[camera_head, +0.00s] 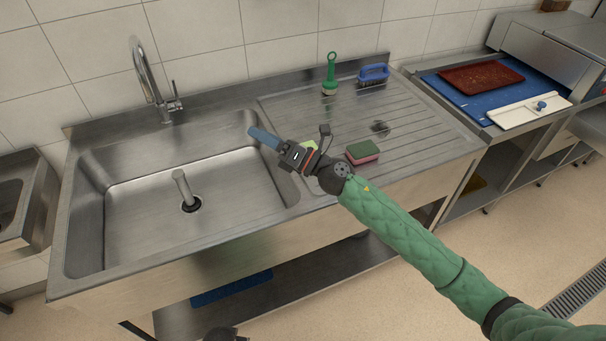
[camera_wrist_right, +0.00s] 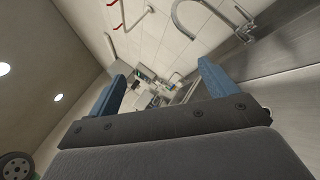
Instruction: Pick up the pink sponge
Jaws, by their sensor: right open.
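The pink sponge (camera_head: 364,156) lies on the ribbed drainboard (camera_head: 430,130) right of the sink basin. Its top is dark green and its side pink. My right gripper (camera_head: 264,138) is left of the sponge, over the basin's right edge, with its blue fingers pointing left, away from the sponge. In the right wrist view, its two blue fingers (camera_wrist_right: 161,88) are apart with nothing between them. The sponge does not show there. I cannot make out my left gripper.
A yellow-green item (camera_head: 310,145) is partly hidden behind my right gripper. A green-handled brush (camera_head: 331,74) and a blue brush (camera_head: 374,74) are at the drainboard's back. The faucet (camera_head: 146,80) rises behind the basin (camera_head: 140,215). A red tray (camera_head: 482,77) is farther right.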

